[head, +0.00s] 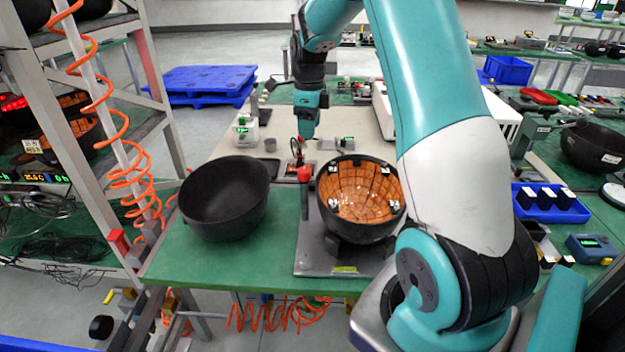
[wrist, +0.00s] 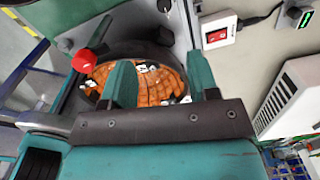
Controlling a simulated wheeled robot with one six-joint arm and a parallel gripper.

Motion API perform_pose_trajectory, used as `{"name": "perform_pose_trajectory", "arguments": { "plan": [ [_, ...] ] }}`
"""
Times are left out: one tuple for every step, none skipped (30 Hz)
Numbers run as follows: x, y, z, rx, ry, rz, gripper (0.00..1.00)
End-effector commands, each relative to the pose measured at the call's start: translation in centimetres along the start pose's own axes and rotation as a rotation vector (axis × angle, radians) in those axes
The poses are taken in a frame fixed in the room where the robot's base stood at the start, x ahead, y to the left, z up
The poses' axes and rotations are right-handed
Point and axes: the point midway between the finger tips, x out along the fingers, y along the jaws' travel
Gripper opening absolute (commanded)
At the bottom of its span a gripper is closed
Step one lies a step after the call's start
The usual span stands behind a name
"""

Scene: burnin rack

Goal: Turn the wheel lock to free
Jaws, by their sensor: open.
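I cannot make out a wheel lock for certain in either view. A red knob (head: 304,173) tops a dark post on the grey fixture plate (head: 312,262), beside a black bowl with an orange tiled inside (head: 362,195). In the wrist view the red knob (wrist: 84,61) is left of my fingers. My gripper (head: 305,134) points down over the bench behind the fixture. In the wrist view my gripper (wrist: 162,78) has its two teal fingers apart with nothing held between them. The orange bowl (wrist: 155,88) shows beyond them, partly covered by the fingers.
An empty black bowl (head: 225,198) stands on the green bench at left. A metal rack with a coiled orange hose (head: 125,170) rises farther left. A blue tray (head: 550,205) and a teal box (head: 590,249) lie at right. Blue pallets (head: 205,83) stand on the floor behind.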

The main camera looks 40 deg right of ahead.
Motion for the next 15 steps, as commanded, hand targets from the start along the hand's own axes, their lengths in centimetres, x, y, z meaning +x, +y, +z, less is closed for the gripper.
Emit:
{"name": "perform_pose_trajectory", "arguments": {
  "plan": [
    [0.4,-0.5,-0.3,0.04,0.004,0.001,0.54],
    [0.6,-0.7,-0.5,0.054,0.006,0.001,0.54],
    [0.9,-0.8,-0.6,0.067,0.007,0.001,0.54],
    [1.2,-0.9,-0.6,0.071,0.007,0.001,0.54],
    [1.6,-0.9,-0.6,0.072,0.008,0.002,0.54],
    [2.2,-0.8,-0.6,0.071,0.009,0.004,0.54],
    [2.7,-0.8,-0.7,0.07,0.009,0.003,0.54],
    [3.2,-0.8,-0.7,0.07,0.009,0.004,0.54],
    [4.1,-0.8,-0.7,0.069,0.009,0.004,0.54],
    [4.8,-0.8,-0.7,0.068,0.009,0.005,0.54],
    [5.5,-0.8,-0.7,0.068,0.009,0.004,0.54],
    [6.4,-0.7,-0.7,0.067,0.009,0.005,0.54],
    [7.1,-0.7,-0.7,0.067,0.009,0.005,0.54],
    [7.8,-0.7,-0.7,0.067,0.009,0.004,0.54],
    [8.7,-0.7,-0.7,0.066,0.009,0.005,0.54]
  ]
}}
